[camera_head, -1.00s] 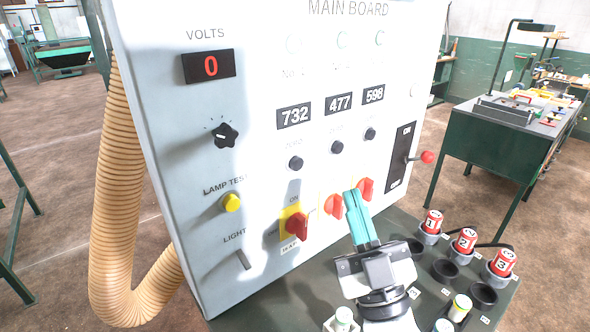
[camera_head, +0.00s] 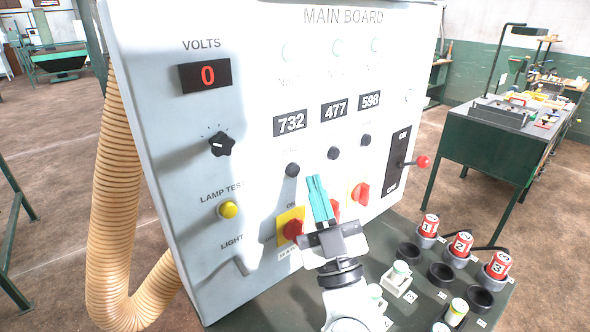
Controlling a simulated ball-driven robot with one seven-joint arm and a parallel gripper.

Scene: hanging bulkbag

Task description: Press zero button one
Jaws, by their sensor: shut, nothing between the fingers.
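The main board is a white upright panel with three number displays reading 732, 477 and 598. Under each display is a small dark round button. The left button (camera_head: 292,170), under 732, is the nearest one to my gripper. The middle button (camera_head: 333,153) and the right button (camera_head: 366,140) stand farther right. The labels by the buttons are too faint to read surely. My gripper (camera_head: 316,181) is shut and empty, its teal fingers pointing up just right of and below the left button. It looks apart from that button, though the depth gap is hard to judge.
Red rotary switches, one on a yellow plate (camera_head: 284,218), sit low on the board behind my gripper. A red-knobbed lever (camera_head: 423,162) sticks out at the right. Numbered red cylinders (camera_head: 429,224) stand in holders on the green ledge. A beige hose (camera_head: 112,210) hangs at left.

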